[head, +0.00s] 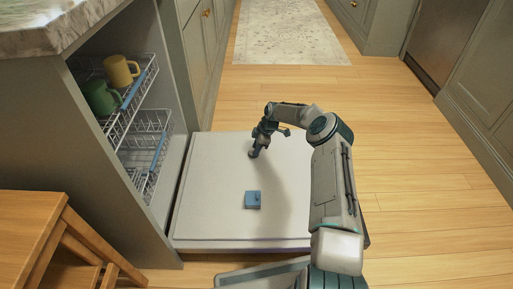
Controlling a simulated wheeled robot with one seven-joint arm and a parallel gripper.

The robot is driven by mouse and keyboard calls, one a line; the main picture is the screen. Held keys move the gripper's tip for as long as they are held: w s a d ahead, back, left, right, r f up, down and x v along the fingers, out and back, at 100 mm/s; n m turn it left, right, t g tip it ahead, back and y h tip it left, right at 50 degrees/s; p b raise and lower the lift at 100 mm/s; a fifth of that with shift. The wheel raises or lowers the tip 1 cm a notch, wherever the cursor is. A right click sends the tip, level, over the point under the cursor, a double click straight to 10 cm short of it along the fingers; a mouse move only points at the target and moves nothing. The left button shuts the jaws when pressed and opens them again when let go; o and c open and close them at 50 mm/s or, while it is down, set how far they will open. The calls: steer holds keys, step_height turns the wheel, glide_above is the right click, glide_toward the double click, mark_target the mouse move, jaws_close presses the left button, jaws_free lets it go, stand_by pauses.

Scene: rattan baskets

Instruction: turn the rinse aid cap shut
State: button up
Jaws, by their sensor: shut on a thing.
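The dishwasher door (215,185) lies open and flat, its pale inner face up. My gripper (254,153) points down at the far part of this door, with its fingertips at the door's surface. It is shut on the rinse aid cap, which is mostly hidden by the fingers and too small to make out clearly. I cannot tell how far the cap is turned. A small blue dispenser (252,200) sits on the door nearer to me, apart from the gripper.
The open dishwasher on the left holds wire racks (150,128). A green mug (100,97) and a yellow mug (120,70) stand in the upper rack. A wooden stool (35,225) stands at the lower left. A rug (290,30) lies beyond; the floor on the right is clear.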

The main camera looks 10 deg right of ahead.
steer(key=o, duration=1)
steer(key=shift+c, duration=0.2)
steer(key=p+v, duration=0.5)
steer(key=v, duration=0.8)
steer(key=shift+d+r+p, duration=0.2)
steer(key=shift+r+p, duration=0.1)
steer(key=shift+s, duration=0.1)
